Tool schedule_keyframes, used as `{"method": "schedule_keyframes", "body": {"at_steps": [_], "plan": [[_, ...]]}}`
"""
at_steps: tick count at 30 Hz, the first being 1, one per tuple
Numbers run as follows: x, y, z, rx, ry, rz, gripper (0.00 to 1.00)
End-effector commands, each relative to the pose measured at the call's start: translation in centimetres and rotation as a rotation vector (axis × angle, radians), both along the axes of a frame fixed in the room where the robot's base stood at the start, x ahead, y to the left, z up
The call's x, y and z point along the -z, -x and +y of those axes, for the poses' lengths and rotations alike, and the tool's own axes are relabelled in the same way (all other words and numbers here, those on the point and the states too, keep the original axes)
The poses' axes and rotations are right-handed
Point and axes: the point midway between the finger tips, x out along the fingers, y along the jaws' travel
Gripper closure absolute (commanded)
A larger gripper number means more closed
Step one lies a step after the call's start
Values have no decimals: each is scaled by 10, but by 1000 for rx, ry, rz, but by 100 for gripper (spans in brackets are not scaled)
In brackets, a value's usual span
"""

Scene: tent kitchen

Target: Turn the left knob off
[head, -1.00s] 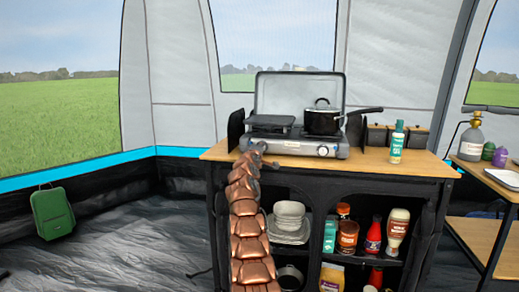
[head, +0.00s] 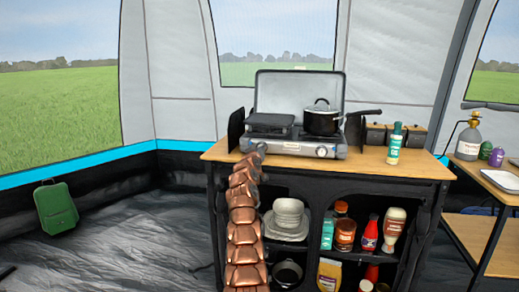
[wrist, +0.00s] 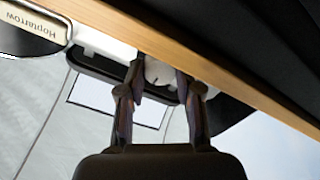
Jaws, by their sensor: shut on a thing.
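The camping stove (head: 293,148) stands on the wooden counter with its lid raised. My gripper (head: 262,148) is at the left end of the stove's front panel and covers the left knob in the head view. In the wrist view, my gripper (wrist: 161,76) has its two fingers on either side of the pale left knob (wrist: 157,70), shut on it. The knob's pointer direction cannot be made out. The right knob (head: 322,151) is uncovered on the front panel.
A black pot (head: 322,119) sits on the right burner, its handle pointing right. A green-and-white bottle (head: 394,146) stands right of the stove. The counter edge (wrist: 205,55) runs close beside my fingers. Shelves below hold bowls (head: 288,213) and several bottles.

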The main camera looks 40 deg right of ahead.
Motion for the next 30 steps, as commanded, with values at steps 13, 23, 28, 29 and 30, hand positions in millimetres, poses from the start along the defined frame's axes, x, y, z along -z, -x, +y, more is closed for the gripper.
{"method": "schedule_keyframes", "body": {"at_steps": [13, 23, 28, 29, 30], "plan": [[-2, 3, -3, 6, -21, -35, 100], [-2, 2, -2, 3, -21, -34, 49], [-1, 0, 0, 0, -22, -34, 40], [-1, 0, 0, 0, -22, -34, 40], [-1, 0, 0, -1, -22, -33, 40]]}}
